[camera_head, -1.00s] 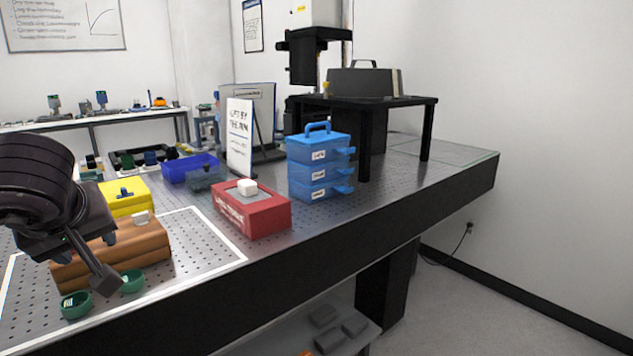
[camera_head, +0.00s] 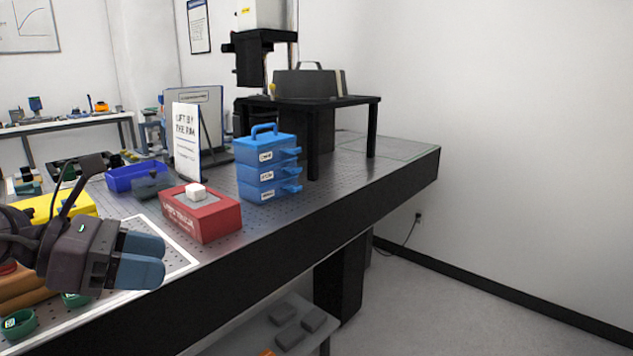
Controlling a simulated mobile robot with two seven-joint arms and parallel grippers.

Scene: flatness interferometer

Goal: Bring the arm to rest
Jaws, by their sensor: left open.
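My left arm comes in from the left edge. Its gripper (camera_head: 148,258) is open and empty, with two blue-grey fingertips pointing right. It appears over the white-outlined area at the table's front left, in front of the brown wooden block (camera_head: 22,290), and hides much of that block. A green cup (camera_head: 20,324) stands at the lower left. A second green cup (camera_head: 75,299) is mostly hidden below the gripper. My right gripper is not in view.
The perforated table (camera_head: 330,172) bears a red box (camera_head: 203,218) with a white piece on top, a blue drawer box (camera_head: 262,170), a white sign (camera_head: 187,143), a blue bin (camera_head: 137,177) and a yellow box (camera_head: 62,203). A black stand (camera_head: 372,130) is behind. Floor at right is clear.

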